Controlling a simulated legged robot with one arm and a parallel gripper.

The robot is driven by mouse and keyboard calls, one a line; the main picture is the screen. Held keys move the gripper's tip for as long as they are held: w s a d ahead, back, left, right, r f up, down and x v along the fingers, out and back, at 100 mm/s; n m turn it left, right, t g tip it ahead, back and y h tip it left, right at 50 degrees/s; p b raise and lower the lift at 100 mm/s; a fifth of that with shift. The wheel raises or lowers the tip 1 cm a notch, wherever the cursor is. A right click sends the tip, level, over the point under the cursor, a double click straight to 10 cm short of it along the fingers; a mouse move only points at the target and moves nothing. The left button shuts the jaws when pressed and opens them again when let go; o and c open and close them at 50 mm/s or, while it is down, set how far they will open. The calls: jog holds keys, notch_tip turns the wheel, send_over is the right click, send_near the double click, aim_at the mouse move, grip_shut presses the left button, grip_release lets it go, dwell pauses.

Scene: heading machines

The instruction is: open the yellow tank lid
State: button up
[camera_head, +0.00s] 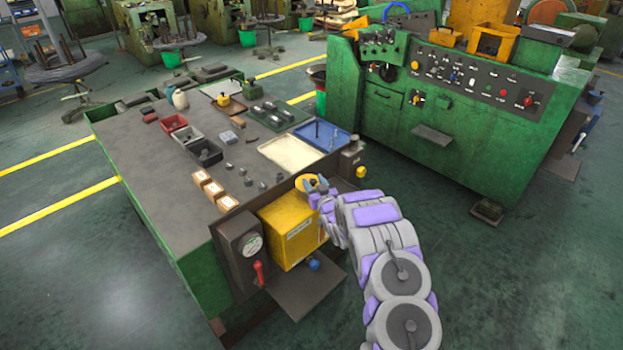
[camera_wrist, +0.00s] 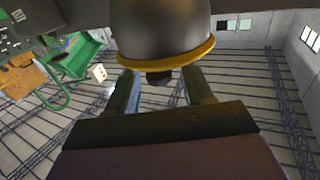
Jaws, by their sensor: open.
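The yellow tank (camera_head: 286,232) is a box at the front end of the green workbench. Its round yellow lid (camera_head: 306,182) shows at the tank's top right corner, partly hidden by my gripper (camera_head: 319,194). In the wrist view, a dark rounded body with a yellow rim (camera_wrist: 165,55) fills the top centre, and a small dark tab shows below its rim. The fingers of my gripper (camera_wrist: 160,85) stand apart on either side of that tab. I cannot tell whether they touch it, or how far the lid is raised.
The workbench (camera_head: 150,190) carries bins, small boxes, loose parts and two trays. A gauge panel (camera_head: 250,245) with a red handle is left of the tank, and a dark shelf (camera_head: 305,290) juts out below. A green machine (camera_head: 450,110) stands behind.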

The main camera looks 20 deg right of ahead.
aim_at(312, 177)
jog(key=shift+w+d, duration=0.15)
jog(key=shift+w, duration=1.35)
jog(key=shift+r, duration=0.1)
jog(key=shift+c, duration=0.3)
grip_shut()
